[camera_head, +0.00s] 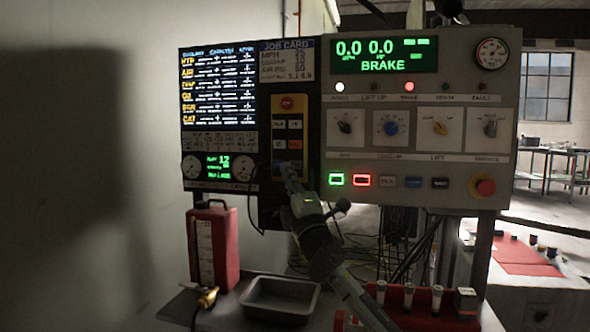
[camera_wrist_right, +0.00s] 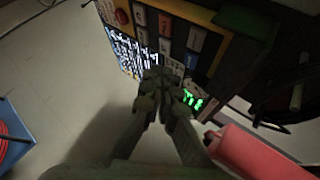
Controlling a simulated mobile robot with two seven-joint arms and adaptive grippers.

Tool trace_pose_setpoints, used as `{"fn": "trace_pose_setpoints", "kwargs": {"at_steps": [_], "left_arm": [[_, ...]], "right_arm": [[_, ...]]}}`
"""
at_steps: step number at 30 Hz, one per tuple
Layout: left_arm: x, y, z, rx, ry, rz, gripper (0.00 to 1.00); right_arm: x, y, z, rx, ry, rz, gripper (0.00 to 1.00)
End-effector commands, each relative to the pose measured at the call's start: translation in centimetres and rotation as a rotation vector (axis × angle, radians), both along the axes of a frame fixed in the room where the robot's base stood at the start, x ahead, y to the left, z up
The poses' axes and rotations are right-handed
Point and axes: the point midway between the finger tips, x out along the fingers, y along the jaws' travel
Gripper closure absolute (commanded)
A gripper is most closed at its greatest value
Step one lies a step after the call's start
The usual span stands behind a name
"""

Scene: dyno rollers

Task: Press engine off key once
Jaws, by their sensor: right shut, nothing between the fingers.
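A yellow key pendant (camera_head: 304,106) hangs in the dark middle strip of the console, with a red round button (camera_head: 287,102) on top and rows of small keys below. A reddish key (camera_head: 293,144) sits in its second row. Key labels are too small to read, so I cannot tell which is engine off. My right gripper (camera_head: 287,172) is shut and empty in front of the pendant's lower part, hiding keys there. In the right wrist view the fingertips (camera_wrist_right: 166,78) are close to the lower keys; whether they touch one I cannot tell. My left gripper is out of view.
The BRAKE display (camera_head: 383,55), knobs and lit buttons (camera_head: 362,180) fill the right panel; a red emergency button (camera_head: 485,187) is at its corner. A red canister (camera_head: 213,246) and grey tray (camera_head: 280,298) stand below. Vials (camera_head: 408,296) stand at the front right.

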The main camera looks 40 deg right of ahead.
Motion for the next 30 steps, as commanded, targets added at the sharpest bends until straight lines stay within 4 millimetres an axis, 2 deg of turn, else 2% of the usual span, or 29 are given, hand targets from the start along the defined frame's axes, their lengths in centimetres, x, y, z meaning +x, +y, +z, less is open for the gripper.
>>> {"fn": "trace_pose_setpoints", "kwargs": {"at_steps": [6, 12, 30], "left_arm": [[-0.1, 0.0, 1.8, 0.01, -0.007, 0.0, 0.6], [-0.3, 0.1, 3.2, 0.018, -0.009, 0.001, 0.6], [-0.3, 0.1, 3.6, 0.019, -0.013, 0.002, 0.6]], "right_arm": [[1.9, -2.2, -0.2, 0.0, -0.001, 0.0, 1.0], [2.9, -3.3, -0.1, 0.0, -0.001, 0.0, 1.0], [3.1, -3.6, 0.0, 0.0, 0.0, 0.001, 1.0]]}}
